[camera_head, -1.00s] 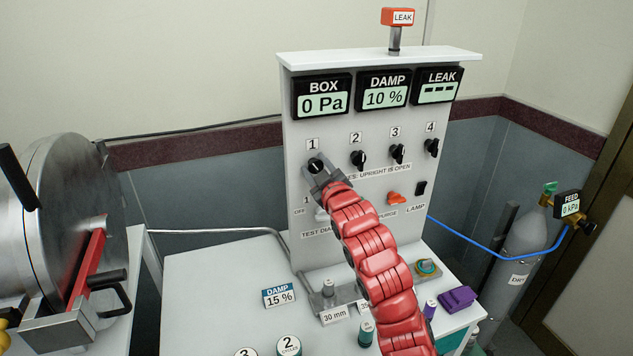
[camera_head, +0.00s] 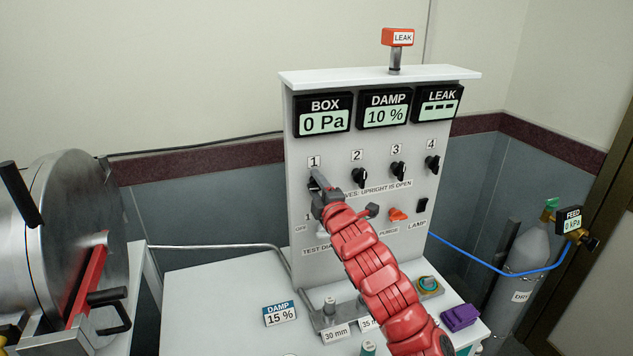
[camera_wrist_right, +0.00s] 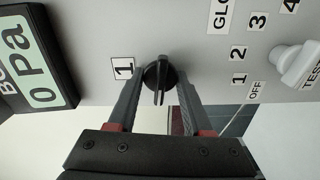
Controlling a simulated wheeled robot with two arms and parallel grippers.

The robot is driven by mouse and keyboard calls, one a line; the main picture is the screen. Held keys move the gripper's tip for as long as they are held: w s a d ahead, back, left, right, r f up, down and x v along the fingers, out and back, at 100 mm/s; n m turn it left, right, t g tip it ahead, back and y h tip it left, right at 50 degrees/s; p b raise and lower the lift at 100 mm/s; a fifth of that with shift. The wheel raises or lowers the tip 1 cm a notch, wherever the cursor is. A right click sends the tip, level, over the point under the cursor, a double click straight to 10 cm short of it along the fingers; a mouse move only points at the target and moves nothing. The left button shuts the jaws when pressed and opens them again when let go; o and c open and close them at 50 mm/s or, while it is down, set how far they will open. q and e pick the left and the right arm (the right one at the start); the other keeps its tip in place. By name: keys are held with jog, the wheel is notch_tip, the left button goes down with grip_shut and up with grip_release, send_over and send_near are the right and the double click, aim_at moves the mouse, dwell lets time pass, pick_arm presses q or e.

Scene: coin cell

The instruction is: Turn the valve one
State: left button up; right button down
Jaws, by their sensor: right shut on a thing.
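The valve one knob is a black round knob with a raised bar, below the label "1" on the grey panel (camera_head: 380,262). In the right wrist view the knob (camera_wrist_right: 160,78) sits between the fingertips of my right gripper (camera_wrist_right: 159,90), one on each side. The label side is up on the panel, and the knob's bar appears crosswise to it. In the head view my right gripper (camera_head: 319,180) is at valve one, shut on the knob and largely hiding it. My left gripper is not in view.
Valve two (camera_head: 358,178), valve three (camera_head: 398,170) and valve four (camera_head: 432,164) stand to the right. Below are an orange purge switch (camera_head: 397,214) and a black lamp switch (camera_head: 421,205). The BOX display (camera_head: 323,117) above reads 0 Pa.

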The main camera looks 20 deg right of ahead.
jog(key=shift+n+p, duration=0.3)
jog(key=shift+n, duration=0.2)
jog(key=shift+c, duration=1.6)
grip_release()
jog(key=shift+f, duration=0.1)
